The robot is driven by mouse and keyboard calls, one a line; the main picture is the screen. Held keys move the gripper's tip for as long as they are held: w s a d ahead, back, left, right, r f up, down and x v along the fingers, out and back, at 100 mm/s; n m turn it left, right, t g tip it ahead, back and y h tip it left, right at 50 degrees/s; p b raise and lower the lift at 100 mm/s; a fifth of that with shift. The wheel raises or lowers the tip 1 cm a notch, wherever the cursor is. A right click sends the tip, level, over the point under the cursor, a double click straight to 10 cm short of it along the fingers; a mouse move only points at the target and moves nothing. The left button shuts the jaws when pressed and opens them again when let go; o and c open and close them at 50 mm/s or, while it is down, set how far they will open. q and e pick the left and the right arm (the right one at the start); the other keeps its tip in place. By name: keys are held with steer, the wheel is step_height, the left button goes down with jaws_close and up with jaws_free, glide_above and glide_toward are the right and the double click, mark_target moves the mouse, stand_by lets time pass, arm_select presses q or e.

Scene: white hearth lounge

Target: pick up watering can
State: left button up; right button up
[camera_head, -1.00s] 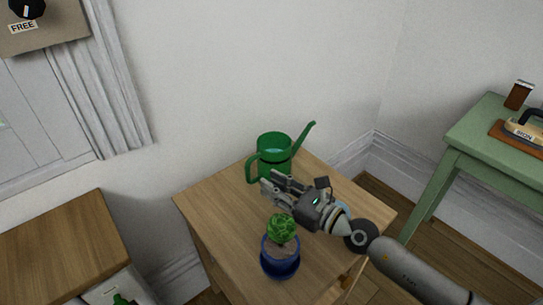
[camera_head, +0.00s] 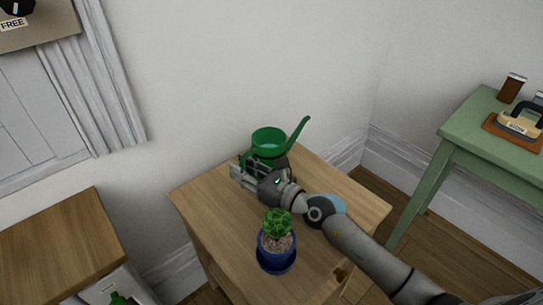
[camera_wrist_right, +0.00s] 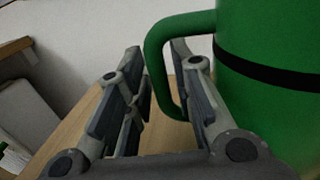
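The green watering can (camera_head: 269,141) stands upright at the back of the small wooden table (camera_head: 205,200), its spout pointing up to the right. My right gripper (camera_head: 241,174) is at table height in front of the can, hiding its lower part. In the right wrist view, the can's body (camera_wrist_right: 275,100) with a dark band fills the right side. Its handle (camera_wrist_right: 154,62) lies between my two parted fingers, with one finger on the loop's inner side. The gripper is open; I see no clear grip on the handle. My left gripper is not in view.
A blue pot with a cactus (camera_head: 277,250) stands near my right forearm on the same table. A light-blue item (camera_head: 331,206) is partly hidden by my arm. A green table (camera_head: 460,125) with an iron (camera_head: 518,124) is at right, a wooden cabinet (camera_head: 60,245) at left.

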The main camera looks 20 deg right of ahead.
jaws_close()
steer(key=shift+r, duration=0.15)
steer(key=shift+r, duration=0.1)
